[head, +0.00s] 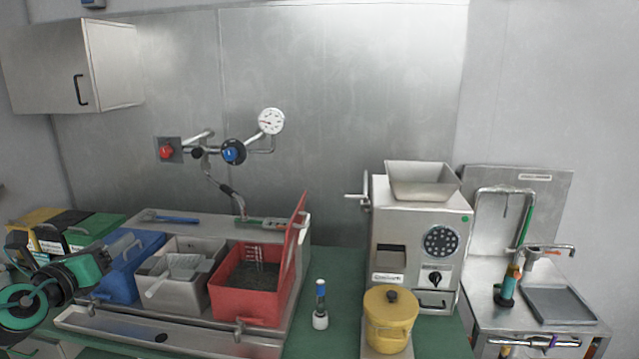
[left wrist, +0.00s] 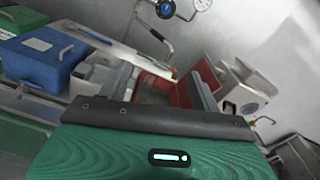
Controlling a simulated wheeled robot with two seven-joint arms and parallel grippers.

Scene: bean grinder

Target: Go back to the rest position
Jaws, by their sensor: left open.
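My left gripper (head: 112,268) is at the lower left of the head view, in front of the blue bin (head: 133,262). In the left wrist view its two grey fingers (left wrist: 160,88) stand apart with nothing held between them. They point toward the open red bin (left wrist: 155,90), which is beyond them. My right gripper is in neither view.
A grey bin (head: 181,283) with a scoop and the red bin (head: 240,306) with dark contents stand beside the blue one. A grinder (head: 420,240), yellow pot (head: 390,322) and small bottle (head: 320,310) are further right. Green counter (head: 335,275) shows between.

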